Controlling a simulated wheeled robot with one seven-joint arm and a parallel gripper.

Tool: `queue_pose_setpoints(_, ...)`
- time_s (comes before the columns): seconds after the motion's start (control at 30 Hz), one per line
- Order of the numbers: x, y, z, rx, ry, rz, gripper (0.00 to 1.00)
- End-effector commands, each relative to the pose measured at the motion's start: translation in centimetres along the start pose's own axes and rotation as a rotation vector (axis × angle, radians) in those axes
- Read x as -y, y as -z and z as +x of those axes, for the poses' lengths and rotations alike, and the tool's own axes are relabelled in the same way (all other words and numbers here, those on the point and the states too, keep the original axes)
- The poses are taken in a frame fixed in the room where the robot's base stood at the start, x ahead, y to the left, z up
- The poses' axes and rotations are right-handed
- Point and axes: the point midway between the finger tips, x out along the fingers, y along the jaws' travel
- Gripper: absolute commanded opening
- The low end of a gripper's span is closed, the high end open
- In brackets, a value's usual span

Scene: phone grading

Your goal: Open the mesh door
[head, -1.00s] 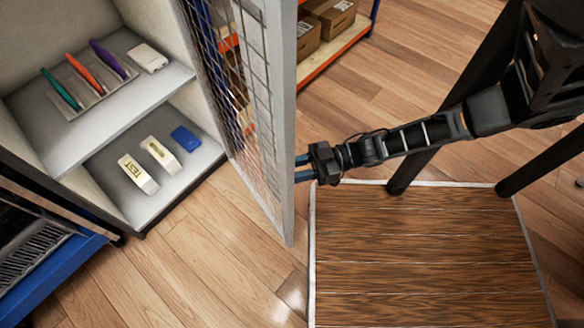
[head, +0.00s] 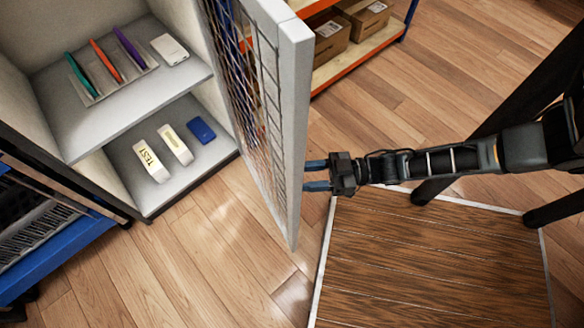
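The mesh door (head: 296,110) has a grey frame with wire mesh and stands swung wide open from the cabinet (head: 185,210), its free edge facing me. I cannot tell whether the fingertips touch the frame. No door handle shows.
The cabinet's upper shelf holds a rack (head: 120,82) of coloured slabs and a white box (head: 169,48). Below are white TEST blocks (head: 150,160) and a blue block (head: 201,129). A shelf with cartons (head: 330,38) stands behind. A dark wood platform (head: 430,265) lies at lower right.

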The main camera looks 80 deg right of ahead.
Motion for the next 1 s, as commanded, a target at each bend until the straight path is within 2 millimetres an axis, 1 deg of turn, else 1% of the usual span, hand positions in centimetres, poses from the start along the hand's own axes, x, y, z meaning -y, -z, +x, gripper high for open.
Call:
queue_pose_setpoints(0.03,-0.4,0.1,0.1,-0.002,-0.009,-0.001,0.31)
queue_pose_setpoints(0.27,-0.5,0.0,-0.1,-0.001,-0.008,-0.001,0.31)
queue_pose_setpoints(1.0,-2.9,-0.1,-4.0,0.001,-0.003,-0.001,0.31)
